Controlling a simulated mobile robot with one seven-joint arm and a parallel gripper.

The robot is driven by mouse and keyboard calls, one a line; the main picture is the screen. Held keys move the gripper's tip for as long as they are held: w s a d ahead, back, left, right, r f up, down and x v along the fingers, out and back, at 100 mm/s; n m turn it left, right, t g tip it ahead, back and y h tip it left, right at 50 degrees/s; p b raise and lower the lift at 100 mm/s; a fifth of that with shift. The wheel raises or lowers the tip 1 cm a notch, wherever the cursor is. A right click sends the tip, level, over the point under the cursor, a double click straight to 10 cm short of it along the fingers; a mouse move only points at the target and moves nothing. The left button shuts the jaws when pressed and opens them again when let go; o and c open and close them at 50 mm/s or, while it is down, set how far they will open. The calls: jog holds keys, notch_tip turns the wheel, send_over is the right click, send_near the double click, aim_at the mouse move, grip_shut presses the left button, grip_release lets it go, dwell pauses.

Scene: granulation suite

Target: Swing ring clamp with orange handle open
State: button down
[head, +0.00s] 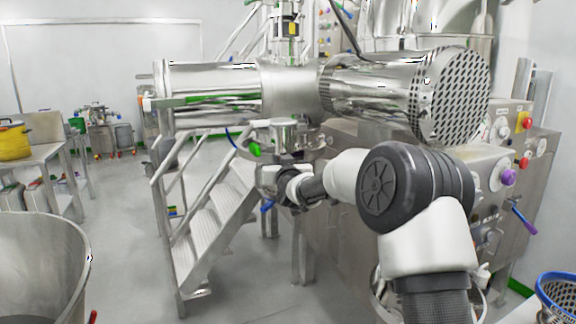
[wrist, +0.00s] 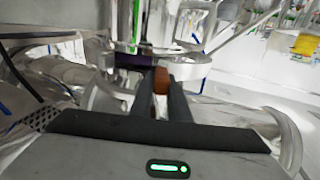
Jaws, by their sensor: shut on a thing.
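In the wrist view, the orange handle (wrist: 161,76) shows as a small orange-brown piece between the two dark fingers of my gripper (wrist: 162,88). The fingers are shut on it. A shiny metal band (wrist: 190,66), apparently part of the ring clamp, curves just beyond the fingertips. Whether the clamp is closed or swung apart cannot be told. In the head view, my gripper (head: 268,179) is below the metal outlet (head: 292,134) under the machine's horizontal drum. The orange handle is hidden there.
A purple handle (wrist: 135,60) lies just left of the fingertips. A green handle (head: 254,149) shows by the outlet. Metal steps (head: 205,215) with rails stand to the left. The drum (head: 385,95) is above my arm, and a control cabinet (head: 500,165) is at right.

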jog(key=shift+a, duration=0.1)
jog(key=c, duration=1.7)
grip_release()
jog(key=s, duration=0.5)
jog(key=s+d+b, duration=0.1)
jog(key=s, duration=0.5)
jog(key=s+d, duration=0.1)
jog(key=s, duration=0.5)
jog(key=shift+s+b, duration=0.2)
jog(key=shift+b, duration=0.15)
